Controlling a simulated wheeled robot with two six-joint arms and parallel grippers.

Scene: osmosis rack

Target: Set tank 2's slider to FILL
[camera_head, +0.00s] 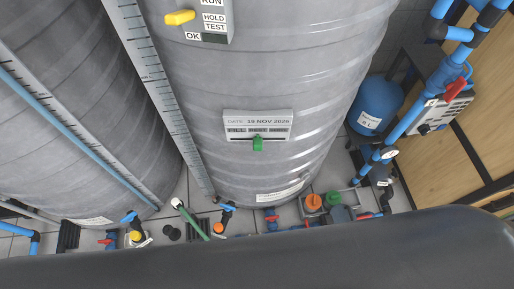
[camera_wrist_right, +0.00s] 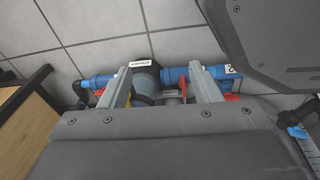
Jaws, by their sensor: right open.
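In the head view a grey ribbed tank (camera_head: 260,95) stands in the middle. Low on its front is a pale panel (camera_head: 268,119) with a date line and a row of labels too small to read surely. A green slider (camera_head: 258,143) sits under the labels, near the panel's middle. I cannot read a tank number there. My right gripper (camera_wrist_right: 157,86) shows only in the right wrist view. Its two grey fingers are apart, with nothing held between them, and blue pipes lie beyond. The slider is not in that view. My left gripper is not in view.
A second tank (camera_head: 70,110) stands at left. A yellow-handled switch panel (camera_head: 214,22) is higher on the middle tank. Pipes and valves line the floor below. A blue vessel (camera_head: 375,104) and blue pipework (camera_head: 412,118) stand at right. My own dark body fills the bottom.

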